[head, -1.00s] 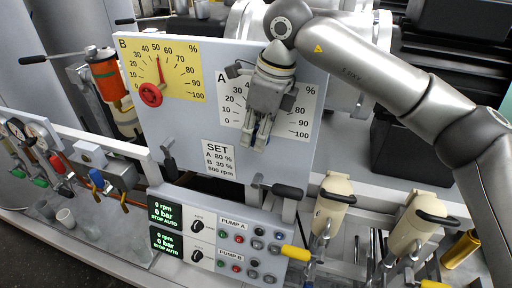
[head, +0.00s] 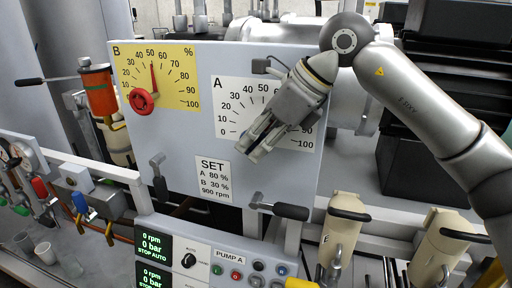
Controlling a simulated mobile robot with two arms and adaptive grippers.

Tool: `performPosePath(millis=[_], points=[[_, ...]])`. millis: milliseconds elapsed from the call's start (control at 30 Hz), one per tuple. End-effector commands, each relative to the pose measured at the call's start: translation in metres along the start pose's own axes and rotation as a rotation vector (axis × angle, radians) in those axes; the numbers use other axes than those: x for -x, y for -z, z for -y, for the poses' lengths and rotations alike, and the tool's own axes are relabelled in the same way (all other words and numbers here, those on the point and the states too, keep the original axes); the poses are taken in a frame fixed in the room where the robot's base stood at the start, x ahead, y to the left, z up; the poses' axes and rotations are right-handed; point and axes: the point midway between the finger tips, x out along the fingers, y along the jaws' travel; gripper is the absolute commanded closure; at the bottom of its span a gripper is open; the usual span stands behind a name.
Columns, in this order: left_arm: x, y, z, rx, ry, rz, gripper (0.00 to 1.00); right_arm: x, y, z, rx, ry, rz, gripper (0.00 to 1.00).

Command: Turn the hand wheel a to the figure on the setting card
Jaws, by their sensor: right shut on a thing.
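The white dial A (head: 232,88) is on the grey panel, with a scale from 0 to 100 %. My right gripper (head: 252,152) lies across the dial's lower middle, its fingers pointing down and left, shut on hand wheel a. The gripper hides the wheel and the dial's pointer, so I cannot read its figure. My left gripper is not in view.
The yellow dial B (head: 180,75) with a red hand wheel (head: 141,101) is left of dial A; its pointer stands near 50. Black lever handles (head: 290,211) stick out below the panel. The pump control box (head: 205,255) is lower down.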

Motion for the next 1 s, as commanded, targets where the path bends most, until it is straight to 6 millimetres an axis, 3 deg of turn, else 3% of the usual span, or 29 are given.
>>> performPosePath(millis=[333, 367, 533, 833, 1000], points=[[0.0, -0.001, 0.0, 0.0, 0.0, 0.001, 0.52, 0.002, -0.001, 0.001, 0.0, 0.002, 0.005, 1.0], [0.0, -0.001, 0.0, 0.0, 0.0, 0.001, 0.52, 0.002, -0.001, 0.001, 0.0, 0.002, 0.005, 0.81], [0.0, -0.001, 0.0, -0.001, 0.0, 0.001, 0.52, 0.001, -0.001, 0.001, 0.0, 0.002, 0.004, 0.61], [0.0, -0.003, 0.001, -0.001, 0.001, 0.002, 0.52, 0.001, 0.0, 0.0, 0.0, 0.001, 0.002, 0.61], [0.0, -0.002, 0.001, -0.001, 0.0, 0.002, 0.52, 0.017, -0.001, 0.001, 0.0, 0.004, 0.003, 0.61]])
